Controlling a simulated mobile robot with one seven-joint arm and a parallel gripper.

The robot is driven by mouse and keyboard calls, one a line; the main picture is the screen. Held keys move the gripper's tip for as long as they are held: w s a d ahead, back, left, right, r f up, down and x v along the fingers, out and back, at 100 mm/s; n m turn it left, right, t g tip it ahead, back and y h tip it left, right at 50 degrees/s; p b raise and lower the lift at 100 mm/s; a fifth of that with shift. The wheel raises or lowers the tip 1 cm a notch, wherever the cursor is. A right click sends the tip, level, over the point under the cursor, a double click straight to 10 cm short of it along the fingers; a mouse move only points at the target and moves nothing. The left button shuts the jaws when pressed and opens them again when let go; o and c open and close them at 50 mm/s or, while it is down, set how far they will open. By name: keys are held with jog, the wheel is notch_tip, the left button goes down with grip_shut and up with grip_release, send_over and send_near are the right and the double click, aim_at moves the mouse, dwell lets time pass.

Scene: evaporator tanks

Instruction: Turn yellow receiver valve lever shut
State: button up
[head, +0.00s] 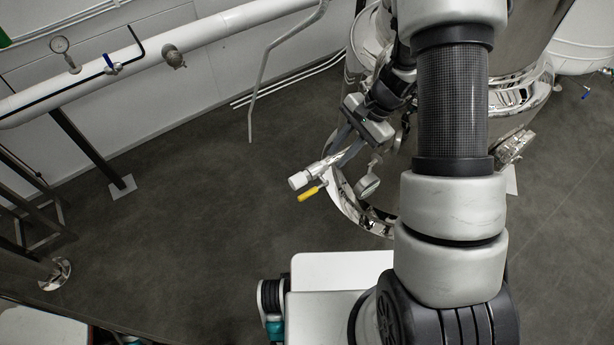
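The yellow lever (310,193) is a short handle below the white-ended receiver valve (303,178), left of the shiny tank. It points down and to the left. My gripper (346,146) is up and to the right of the lever, beside the valve's pipe, and appears apart from the lever. Its grey fingers are small and partly overlap the pipe and tank behind, so I cannot tell their opening. The lever itself is in plain view, with nothing seen holding it.
A white wall pipe (195,38) with a blue-handled valve (112,66) runs along the upper left. The dark floor (200,220) left of the lever is clear.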

aim_at(309, 193)
jog(key=b+x, duration=0.3)
jog(key=x, duration=1.4)
jog(key=shift+s+b, duration=0.1)
jog(key=shift+b, duration=0.25)
grip_shut()
